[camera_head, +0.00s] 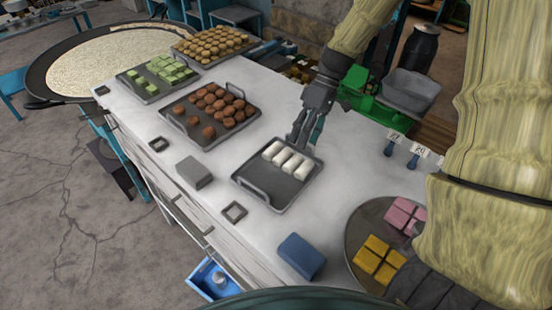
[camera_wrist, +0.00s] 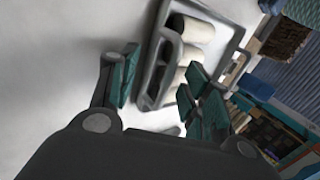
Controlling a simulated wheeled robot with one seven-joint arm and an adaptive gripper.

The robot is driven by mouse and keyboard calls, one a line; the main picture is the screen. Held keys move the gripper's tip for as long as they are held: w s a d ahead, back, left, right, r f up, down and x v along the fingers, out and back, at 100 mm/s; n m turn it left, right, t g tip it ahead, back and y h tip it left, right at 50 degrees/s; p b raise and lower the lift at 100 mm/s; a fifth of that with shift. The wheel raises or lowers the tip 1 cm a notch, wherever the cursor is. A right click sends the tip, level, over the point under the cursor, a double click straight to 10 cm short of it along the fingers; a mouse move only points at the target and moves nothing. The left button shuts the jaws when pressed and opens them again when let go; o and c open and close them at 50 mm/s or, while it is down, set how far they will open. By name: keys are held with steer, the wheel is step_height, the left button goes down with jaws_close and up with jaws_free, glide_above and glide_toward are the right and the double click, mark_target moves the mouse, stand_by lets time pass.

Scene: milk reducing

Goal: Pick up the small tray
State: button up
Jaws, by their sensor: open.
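The small tray (camera_head: 284,196) is dark grey, with raised handles, and lies flat on the white counter with several white rolls (camera_head: 287,160) in a row on it. In the wrist view, the tray's rim (camera_wrist: 238,40) and the white rolls (camera_wrist: 197,34) show beyond a dark handle (camera_wrist: 167,62). My gripper (camera_head: 303,138) points down at the tray's far end. I cannot tell whether a finger touches the handle.
A tray of brown balls (camera_head: 212,137), a green-sweets tray (camera_head: 153,93) and a golden-pieces tray (camera_head: 238,52) stand to the left. A grey block (camera_head: 194,171), a blue block (camera_head: 301,256) and a round plate (camera_head: 352,235) with coloured squares surround the small tray.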

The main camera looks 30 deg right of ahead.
steer(key=shift+d+f, duration=0.15)
steer(key=shift+f, duration=0.3)
steer(key=shift+s+d+f, duration=0.1)
steer(key=shift+d+f, duration=0.05)
steer(key=shift+f, duration=0.1)
steer(key=shift+s+p, duration=0.3)
steer(key=shift+s, duration=0.05)
steer(key=shift+s+r, duration=0.25)
steer(key=shift+s, duration=0.6)
steer(key=shift+s+a+r, duration=0.1)
steer(key=shift+a, duration=0.25)
steer(key=shift+w+a+f, duration=0.2)
steer(key=shift+w+a, duration=0.4)
steer(key=shift+w, duration=0.1)
steer(key=c, duration=0.6)
steer(key=shift+w+f, duration=0.1)
steer(key=shift+w, duration=0.1)
steer(key=c, duration=0.4)
steer(key=shift+s+d, duration=0.6)
jaws_close()
steer(key=shift+w+a, duration=0.2)
steer(key=shift+a, duration=0.05)
